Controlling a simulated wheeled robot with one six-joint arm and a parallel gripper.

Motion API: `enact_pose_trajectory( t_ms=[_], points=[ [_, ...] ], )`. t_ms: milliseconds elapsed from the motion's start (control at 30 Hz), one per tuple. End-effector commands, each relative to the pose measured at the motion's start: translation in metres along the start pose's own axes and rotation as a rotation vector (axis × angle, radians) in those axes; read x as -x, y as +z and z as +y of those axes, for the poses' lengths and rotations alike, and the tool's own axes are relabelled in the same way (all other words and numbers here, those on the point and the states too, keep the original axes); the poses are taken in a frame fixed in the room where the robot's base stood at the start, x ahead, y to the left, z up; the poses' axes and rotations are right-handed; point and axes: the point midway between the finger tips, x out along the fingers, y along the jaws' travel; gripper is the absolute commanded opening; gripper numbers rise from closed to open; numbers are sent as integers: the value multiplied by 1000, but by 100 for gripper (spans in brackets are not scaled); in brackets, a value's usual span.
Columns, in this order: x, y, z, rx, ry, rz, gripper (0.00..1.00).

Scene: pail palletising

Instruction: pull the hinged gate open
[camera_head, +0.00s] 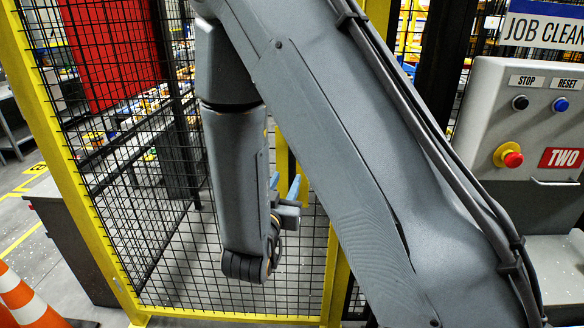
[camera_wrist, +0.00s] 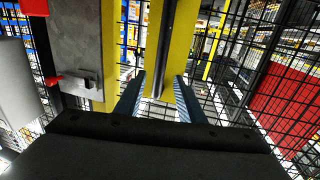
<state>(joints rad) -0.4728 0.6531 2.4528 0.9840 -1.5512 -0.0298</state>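The hinged gate is a black mesh panel in a yellow frame (camera_head: 225,318) and stands upright in the head view. I cannot tell whether it is ajar. My gripper (camera_head: 287,187) is in front of the mesh, near a yellow upright at the gate's right side. In the wrist view my gripper's two fingers (camera_wrist: 158,78) are spread apart. A yellow upright (camera_wrist: 180,45) with a dark vertical bar (camera_wrist: 165,50) lies ahead, between the fingertips in the picture. I cannot tell whether the fingers touch it. My arm hides much of the gate's right side.
A grey control box (camera_head: 490,110) with buttons and a "TWO" label stands at the right. An orange and white cone (camera_head: 30,300) is at the lower left. A grey cabinet (camera_head: 70,245) stands by the gate's left post. A red panel (camera_head: 112,50) shows behind the mesh.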

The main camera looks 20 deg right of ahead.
Motion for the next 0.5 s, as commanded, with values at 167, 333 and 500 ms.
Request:
enact_pose_trajectory(
  t_ms=[167, 333, 500],
  points=[
    [-23, -2, 2, 0, 5, 2, 36],
    [-49, -2, 2, -1, 4, 1, 36],
    [-68, -1, 1, 0, 2, 1, 36]
  ],
)
